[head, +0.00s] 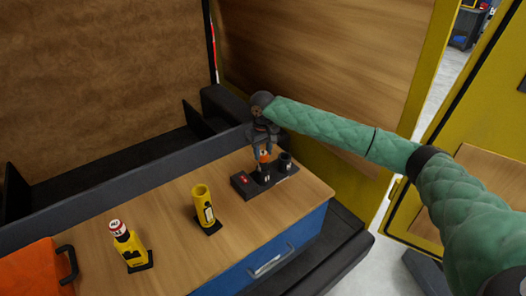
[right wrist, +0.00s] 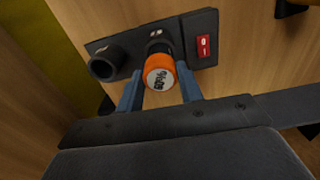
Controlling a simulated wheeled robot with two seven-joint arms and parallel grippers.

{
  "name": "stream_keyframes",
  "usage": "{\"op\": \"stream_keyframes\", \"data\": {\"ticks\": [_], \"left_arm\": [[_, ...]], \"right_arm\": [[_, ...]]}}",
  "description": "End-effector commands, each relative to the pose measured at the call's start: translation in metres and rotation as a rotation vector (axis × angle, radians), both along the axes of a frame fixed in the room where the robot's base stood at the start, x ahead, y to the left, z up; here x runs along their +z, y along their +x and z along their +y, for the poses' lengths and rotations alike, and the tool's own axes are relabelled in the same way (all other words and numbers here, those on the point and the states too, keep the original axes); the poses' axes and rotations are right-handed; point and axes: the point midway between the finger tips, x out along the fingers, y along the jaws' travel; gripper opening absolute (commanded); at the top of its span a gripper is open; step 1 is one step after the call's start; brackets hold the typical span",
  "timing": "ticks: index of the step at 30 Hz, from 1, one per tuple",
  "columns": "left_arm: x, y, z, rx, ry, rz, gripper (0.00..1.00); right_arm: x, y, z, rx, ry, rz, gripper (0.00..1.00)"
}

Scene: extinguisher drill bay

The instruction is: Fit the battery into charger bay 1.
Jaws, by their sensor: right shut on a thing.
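The battery (head: 264,156), orange with a white lettered end, is in my right gripper (head: 265,146). The gripper is shut on it and holds it upright over the black charger (head: 243,184). In the right wrist view the battery (right wrist: 158,72) sits between the two blue fingers (right wrist: 160,92), in line with the charger's middle socket. Its lower end is at that socket; I cannot tell how deep it is in. The other socket (right wrist: 106,64) is empty. The bay marks are too small to read surely. My left gripper is not in view.
A red switch (right wrist: 204,46) is on the charger. An open yellow tube (head: 204,205) and a yellow cylinder with a white-and-red top (head: 124,239) stand on the wooden worktop (head: 170,214), left of the charger. An orange case (head: 28,270) is at far left. A dark ledge runs behind.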

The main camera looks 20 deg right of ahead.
Motion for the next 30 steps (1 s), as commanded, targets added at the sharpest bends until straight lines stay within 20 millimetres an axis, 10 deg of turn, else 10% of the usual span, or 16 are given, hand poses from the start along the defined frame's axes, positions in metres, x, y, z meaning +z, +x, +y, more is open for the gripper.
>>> {"op": "stream_keyframes", "data": {"ticks": [30], "left_arm": [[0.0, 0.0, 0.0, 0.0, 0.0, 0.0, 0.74]], "right_arm": [[-0.02, 0.0, 0.0, 0.0, 0.001, 0.0, 0.0]]}}
